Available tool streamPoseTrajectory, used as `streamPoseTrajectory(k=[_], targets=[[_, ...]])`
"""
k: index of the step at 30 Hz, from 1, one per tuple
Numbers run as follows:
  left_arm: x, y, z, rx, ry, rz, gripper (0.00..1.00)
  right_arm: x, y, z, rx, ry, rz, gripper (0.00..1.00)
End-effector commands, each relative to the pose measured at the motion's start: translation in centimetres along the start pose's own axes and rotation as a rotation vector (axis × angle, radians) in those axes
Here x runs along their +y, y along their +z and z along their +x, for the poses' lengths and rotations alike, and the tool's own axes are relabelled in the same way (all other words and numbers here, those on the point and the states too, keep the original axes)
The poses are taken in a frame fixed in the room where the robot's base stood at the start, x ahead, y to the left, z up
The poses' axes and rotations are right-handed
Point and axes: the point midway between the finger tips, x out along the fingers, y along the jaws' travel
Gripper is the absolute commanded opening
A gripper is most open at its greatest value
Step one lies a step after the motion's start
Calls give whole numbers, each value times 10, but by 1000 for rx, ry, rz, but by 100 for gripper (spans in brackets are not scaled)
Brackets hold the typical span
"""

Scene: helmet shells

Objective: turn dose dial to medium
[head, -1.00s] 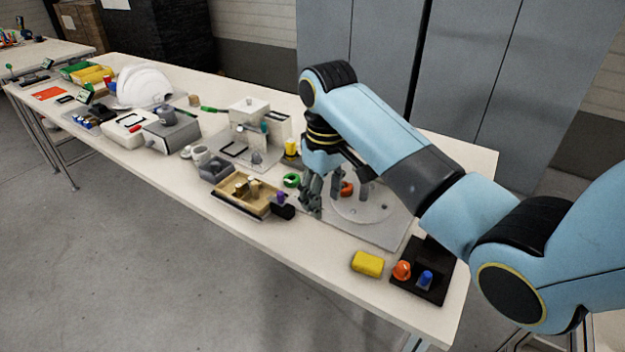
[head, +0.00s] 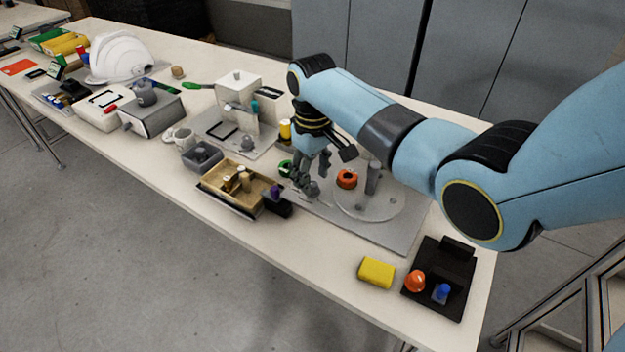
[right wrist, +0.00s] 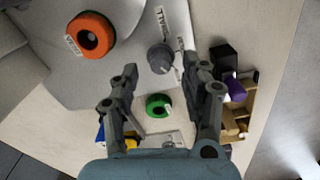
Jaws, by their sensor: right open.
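In the head view my right gripper (head: 308,188) is low over the left part of the grey plate (head: 395,238) and largely hides the knob. My left gripper is not in view.
An orange ring (head: 347,179) and a grey post (head: 373,177) stand right of the gripper; a green ring (head: 285,168) is close on its left. A wooden tray (head: 215,190) and purple piece (head: 276,191) are front left. A yellow block (head: 376,272) lies front right.

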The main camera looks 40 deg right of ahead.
Motion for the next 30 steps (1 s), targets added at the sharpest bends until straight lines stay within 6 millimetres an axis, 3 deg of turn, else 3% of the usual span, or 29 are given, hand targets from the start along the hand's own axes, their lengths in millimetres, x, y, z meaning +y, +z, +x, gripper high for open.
streamPoseTrajectory(k=[7,14,25,30], targets=[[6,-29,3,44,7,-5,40,0,0,19,1,0,-1,46],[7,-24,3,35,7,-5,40,0,0,19,2,0,-1,46],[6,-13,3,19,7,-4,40,0,0,19,1,0,-1,0],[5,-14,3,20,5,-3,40,0,0,19,1,0,-3,0]])
